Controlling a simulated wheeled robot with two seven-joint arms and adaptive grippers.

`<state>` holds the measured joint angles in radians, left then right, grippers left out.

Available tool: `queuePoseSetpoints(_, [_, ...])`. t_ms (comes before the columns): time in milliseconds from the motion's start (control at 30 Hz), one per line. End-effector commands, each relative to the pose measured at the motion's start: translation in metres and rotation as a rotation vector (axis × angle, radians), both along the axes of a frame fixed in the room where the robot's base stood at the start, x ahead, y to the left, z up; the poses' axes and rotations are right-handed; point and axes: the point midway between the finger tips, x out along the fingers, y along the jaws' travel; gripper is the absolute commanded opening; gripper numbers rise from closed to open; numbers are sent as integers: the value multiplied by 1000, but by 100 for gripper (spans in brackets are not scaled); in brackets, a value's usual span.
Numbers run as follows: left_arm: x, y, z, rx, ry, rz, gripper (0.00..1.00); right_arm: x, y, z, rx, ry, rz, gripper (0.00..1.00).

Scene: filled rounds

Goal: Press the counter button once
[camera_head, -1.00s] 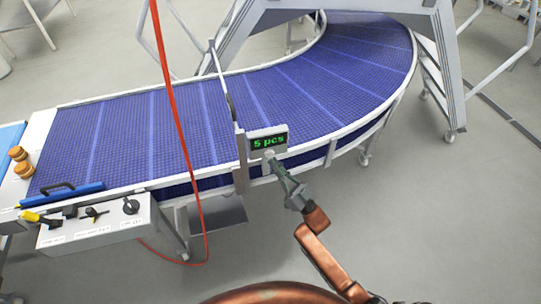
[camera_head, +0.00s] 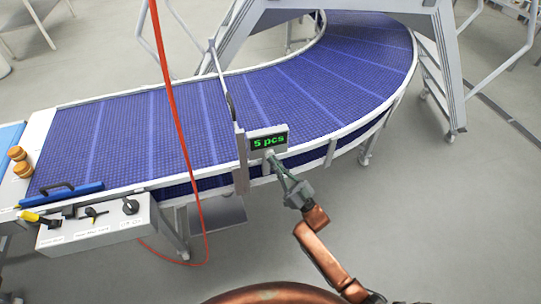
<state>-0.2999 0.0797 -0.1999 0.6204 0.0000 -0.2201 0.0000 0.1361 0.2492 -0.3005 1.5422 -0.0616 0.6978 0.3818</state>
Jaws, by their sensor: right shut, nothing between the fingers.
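The counter (camera_head: 267,143) is a small grey box with a dark display reading "5 pcs" in green. It is mounted at the near side of the blue conveyor. My right gripper (camera_head: 271,158) is shut and empty, with its fingertips just below the counter's display. The counter button is not visible; the fingertips cover the area below the display. I cannot tell whether the fingertips touch the button. My left gripper is not in view.
The curved blue conveyor (camera_head: 180,125) fills the middle. A grey control box (camera_head: 95,227) with knobs is at the lower left. A red cable (camera_head: 180,130) hangs in front. Brown round items (camera_head: 20,160) sit at the left.

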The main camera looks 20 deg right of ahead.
Motion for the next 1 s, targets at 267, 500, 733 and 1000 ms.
queuePoseSetpoints(267, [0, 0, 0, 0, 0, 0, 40, 0, 0, 0, 0, 0, 0, 0])
queuePoseSetpoints(500, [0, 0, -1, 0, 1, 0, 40, 2, 0, 0, 0, 0, 0, 0])
queuePoseSetpoints(733, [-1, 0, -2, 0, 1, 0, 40, 5, 0, 0, 0, 0, 0, 0])
queuePoseSetpoints(1000, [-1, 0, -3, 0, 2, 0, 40, 8, 0, 0, 1, -1, 0, 0])
